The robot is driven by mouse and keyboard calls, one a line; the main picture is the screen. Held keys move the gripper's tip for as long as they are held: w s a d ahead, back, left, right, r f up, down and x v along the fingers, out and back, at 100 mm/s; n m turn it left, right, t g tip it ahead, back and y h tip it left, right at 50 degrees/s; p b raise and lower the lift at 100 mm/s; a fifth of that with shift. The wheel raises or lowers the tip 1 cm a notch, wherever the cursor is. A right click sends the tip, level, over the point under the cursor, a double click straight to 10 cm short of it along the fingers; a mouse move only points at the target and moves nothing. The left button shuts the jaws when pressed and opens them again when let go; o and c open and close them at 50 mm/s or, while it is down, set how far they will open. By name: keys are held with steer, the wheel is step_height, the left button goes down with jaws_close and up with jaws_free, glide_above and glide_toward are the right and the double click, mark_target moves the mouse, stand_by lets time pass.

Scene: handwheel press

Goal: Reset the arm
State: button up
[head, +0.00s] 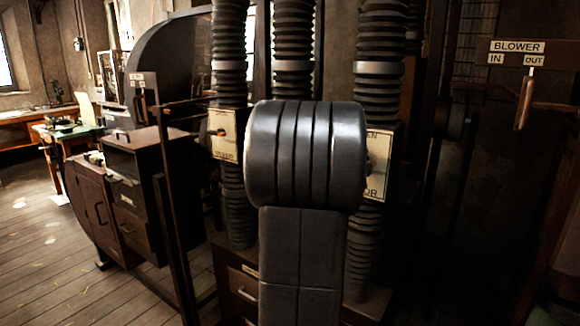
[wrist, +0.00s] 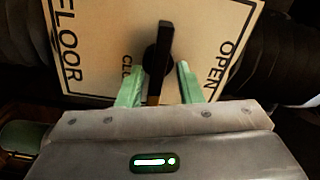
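In the wrist view, my gripper (wrist: 160,86) has two pale green fingers standing apart. A dark lever (wrist: 159,58) lies between them, in front of a cream plate (wrist: 105,25) lettered FLOOR, OPEN and a partly covered word starting CLO. The lever is nearly upright in the picture, leaning slightly right at its top. A gap shows between the lever and the right finger; the left finger is nearer the lever. I cannot tell whether it touches. In the head view, my arm's dark links cover the middle, and my gripper is hidden behind them.
Three ribbed ducts (head: 293,30) stand ahead. A lettered plate (head: 224,135) is on the left duct, and another (head: 378,165) is partly hidden at right. A BLOWER sign (head: 517,47) with a lever hangs right. Dark cabinets (head: 145,185) stand left; wooden floor (head: 35,255) lies open beyond.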

steer(key=n+p, duration=0.1)
steer(key=n, duration=0.2)
steer(key=shift+w+r, duration=0.1)
steer(key=shift+r, duration=0.05)
stand_by(0.5)
